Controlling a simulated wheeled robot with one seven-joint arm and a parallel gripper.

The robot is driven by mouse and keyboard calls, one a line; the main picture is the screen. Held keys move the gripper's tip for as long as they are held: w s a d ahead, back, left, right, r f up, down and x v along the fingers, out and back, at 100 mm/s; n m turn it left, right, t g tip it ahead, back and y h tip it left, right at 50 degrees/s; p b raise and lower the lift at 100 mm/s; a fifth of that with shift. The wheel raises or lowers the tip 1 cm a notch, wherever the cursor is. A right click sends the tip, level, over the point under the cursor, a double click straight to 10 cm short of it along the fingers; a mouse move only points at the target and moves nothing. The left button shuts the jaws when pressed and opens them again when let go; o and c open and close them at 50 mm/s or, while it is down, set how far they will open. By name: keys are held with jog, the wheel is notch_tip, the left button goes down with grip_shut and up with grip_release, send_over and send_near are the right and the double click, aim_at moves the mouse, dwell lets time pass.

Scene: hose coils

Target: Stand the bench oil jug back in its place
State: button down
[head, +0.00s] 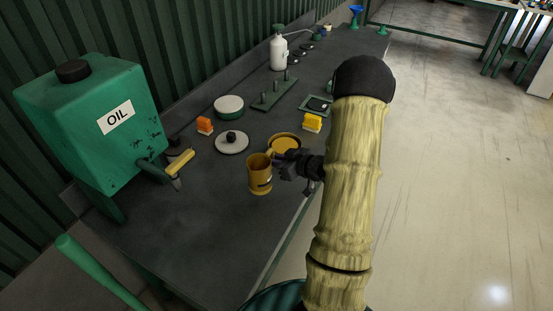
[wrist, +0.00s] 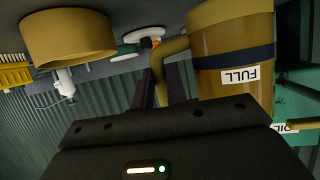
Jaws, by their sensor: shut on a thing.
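The bench oil jug (head: 259,178) is a mustard-yellow mug-like vessel with an open top. It stands about upright over the dark workbench (head: 215,235), near its front edge. In the wrist view the picture is upside down, and the jug (wrist: 232,85) shows a dark band and a FULL label. My gripper (head: 283,158) comes from the right and is shut on the jug's handle (wrist: 160,65). The fingertips are partly hidden there. I cannot tell whether the jug's base touches the bench.
A yellow round container (head: 284,141) is close behind my gripper. A green OIL tank (head: 95,125) stands at left, with a yellow-handled brush (head: 180,161) near it. The bench's near left is clear.

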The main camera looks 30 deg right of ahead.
jog(key=shift+f+b, duration=1.15)
jog(key=shift+f, duration=0.8)
jog(key=shift+r+p, duration=0.1)
jog(key=shift+p, duration=0.2)
jog(key=shift+w+f, duration=0.2)
jog(key=shift+s+d, duration=0.2)
jog(key=shift+w+a+f, duration=0.1)
jog(key=shift+a+f, duration=0.1)
jog(key=shift+a, duration=0.1)
jog(key=shift+d+f+b, duration=0.15)
jog(key=shift+f+b, duration=0.1)
jog(key=shift+b, duration=0.2)
